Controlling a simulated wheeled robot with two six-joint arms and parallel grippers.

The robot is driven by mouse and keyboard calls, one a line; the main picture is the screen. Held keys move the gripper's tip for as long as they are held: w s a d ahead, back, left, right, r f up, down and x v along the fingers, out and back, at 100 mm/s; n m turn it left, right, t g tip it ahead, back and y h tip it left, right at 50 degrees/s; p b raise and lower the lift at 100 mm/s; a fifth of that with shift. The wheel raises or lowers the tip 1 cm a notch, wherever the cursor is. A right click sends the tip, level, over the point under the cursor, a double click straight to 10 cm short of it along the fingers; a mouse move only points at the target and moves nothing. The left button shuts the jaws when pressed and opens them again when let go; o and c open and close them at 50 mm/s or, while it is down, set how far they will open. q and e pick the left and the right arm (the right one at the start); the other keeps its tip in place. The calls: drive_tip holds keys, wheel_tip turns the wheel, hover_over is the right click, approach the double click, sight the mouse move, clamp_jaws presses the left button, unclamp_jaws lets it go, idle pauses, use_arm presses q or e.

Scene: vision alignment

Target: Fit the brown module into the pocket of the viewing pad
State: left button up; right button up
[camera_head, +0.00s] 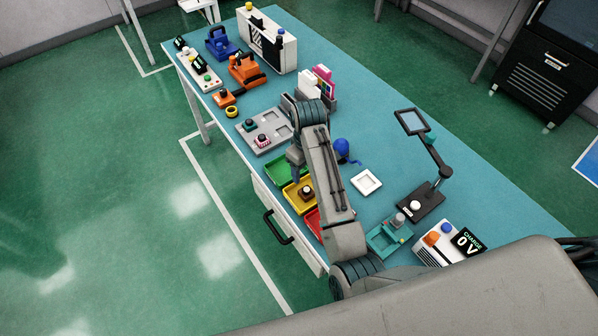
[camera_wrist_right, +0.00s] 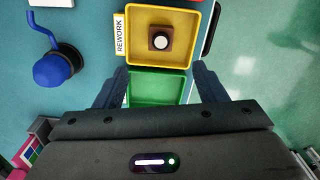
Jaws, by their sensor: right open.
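The brown module (camera_wrist_right: 160,39), a small dark brown block with a round white top, sits in the yellow tray (camera_wrist_right: 190,60) marked REWORK. In the head view the module (camera_head: 306,192) is partly visible in the yellow tray (camera_head: 291,197), beside my arm. My right gripper (camera_wrist_right: 160,75) is open and empty; its fingers reach over the green tray (camera_wrist_right: 140,93), short of the module. In the head view the right gripper (camera_head: 296,170) hangs over the trays. A white square pad (camera_head: 366,182) with a pale recess, probably the viewing pad, lies to the right. My left gripper is not in view.
A grey board (camera_head: 265,130) with small parts lies beyond the green tray. A blue round-headed object (camera_head: 341,147) stands near the pad. A red tray (camera_head: 313,222) adjoins the yellow one.

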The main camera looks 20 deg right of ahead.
sight(306, 189)
drive_tip(key=shift+f+p, duration=0.35)
drive_tip(key=shift+f, duration=0.15)
drive_tip(key=f, duration=0.1)
drive_tip(key=s+f, duration=0.1)
drive_tip(key=shift+s+f+p, duration=0.15)
drive_tip(key=shift+f+p, duration=0.25)
drive_tip(key=shift+f, duration=0.35)
drive_tip(key=f, duration=0.1)
drive_tip(key=f+p, duration=0.2)
drive_tip(key=f, duration=0.1)
drive_tip(key=shift+w, duration=0.35)
drive_tip(key=shift+f+p, duration=0.3)
drive_tip(key=shift+f, duration=0.45)
drive_tip(key=shift+c, duration=0.7)
drive_tip(key=c, duration=1)
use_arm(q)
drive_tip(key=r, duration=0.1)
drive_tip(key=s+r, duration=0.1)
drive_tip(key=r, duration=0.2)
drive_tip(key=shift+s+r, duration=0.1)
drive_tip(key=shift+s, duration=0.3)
